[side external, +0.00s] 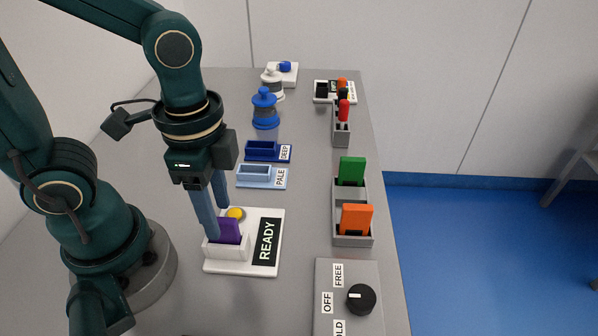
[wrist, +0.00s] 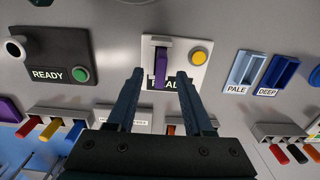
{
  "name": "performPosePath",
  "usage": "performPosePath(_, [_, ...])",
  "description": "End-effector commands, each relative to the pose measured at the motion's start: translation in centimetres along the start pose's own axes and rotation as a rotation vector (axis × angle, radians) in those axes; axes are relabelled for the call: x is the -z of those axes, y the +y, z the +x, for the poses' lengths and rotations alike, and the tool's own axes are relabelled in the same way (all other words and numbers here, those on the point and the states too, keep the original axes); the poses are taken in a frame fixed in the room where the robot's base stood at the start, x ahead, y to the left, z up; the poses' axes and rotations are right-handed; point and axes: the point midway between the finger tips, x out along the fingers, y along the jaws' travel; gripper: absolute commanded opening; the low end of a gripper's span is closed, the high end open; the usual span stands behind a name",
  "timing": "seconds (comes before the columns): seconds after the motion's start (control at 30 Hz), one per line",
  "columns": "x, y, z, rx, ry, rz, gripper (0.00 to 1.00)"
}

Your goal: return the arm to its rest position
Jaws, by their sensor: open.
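My gripper (side external: 217,222) is open, pointing down over the white READY station (side external: 242,262) at the near middle of the table. A purple card (side external: 229,231) stands in the station's white holder. In the wrist view my fingers (wrist: 159,73) are spread apart, one to each side of the purple card (wrist: 162,66), with gaps between. In the side view the near finger partly covers the card, and I cannot tell how far down the fingers reach beside it. A yellow button (side external: 236,213) sits behind the holder. My arm is bent over the table.
A grey rack holds a green card (side external: 351,171) and an orange card (side external: 356,218) to the right. Pale (side external: 261,177) and deep blue (side external: 263,150) trays stand behind the station. A knob panel (side external: 347,297) is at the front right. A dark READY station (wrist: 62,60) shows in the wrist view.

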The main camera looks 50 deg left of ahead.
Motion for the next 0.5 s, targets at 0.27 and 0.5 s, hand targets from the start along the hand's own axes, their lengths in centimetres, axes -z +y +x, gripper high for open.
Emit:
performPosePath(0.27, [-0.05,0.03,-0.84,0.000,-0.001,0.000,0.52])
performPosePath(0.5, [-0.03,-0.12,-0.93,0.004,0.006,-0.008,0.52])
